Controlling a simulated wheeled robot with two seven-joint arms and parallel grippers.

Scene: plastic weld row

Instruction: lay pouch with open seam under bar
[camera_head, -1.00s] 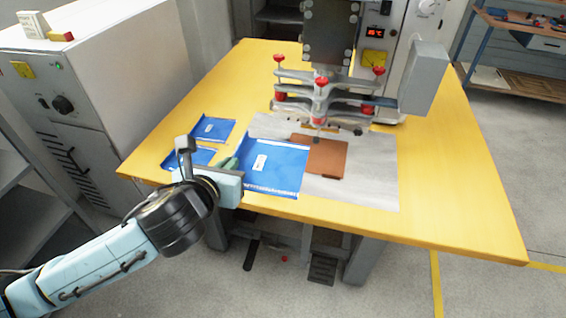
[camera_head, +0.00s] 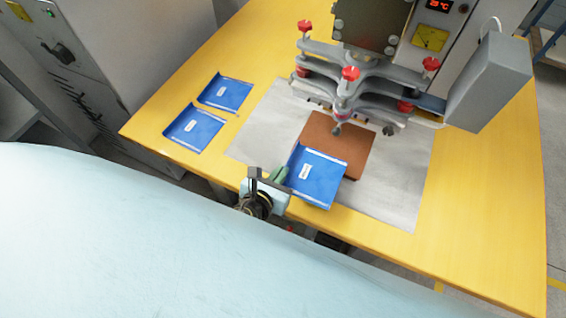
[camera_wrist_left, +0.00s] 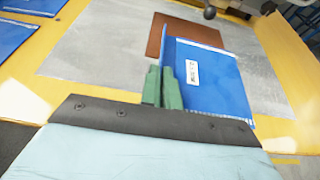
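A blue pouch (camera_head: 318,178) with a white label is at the tip of my left gripper (camera_head: 281,176). It lies partly over the brown pad (camera_head: 352,156) in front of the press. In the left wrist view the green fingers (camera_wrist_left: 162,88) are closed together on the left edge of the pouch (camera_wrist_left: 208,80), which looks raised there. The bar of the welding press (camera_head: 345,88) is above and behind the pad, with red knobs on its frame. Whether the pouch touches the pad cannot be told. My right gripper is not seen.
Two more blue pouches, one farther back (camera_head: 226,93) and one nearer (camera_head: 195,128), lie on the left of the yellow table (camera_head: 180,85). A grey sheet (camera_head: 395,190) lies under the pad. A grey box (camera_head: 490,82) juts out at the press's right.

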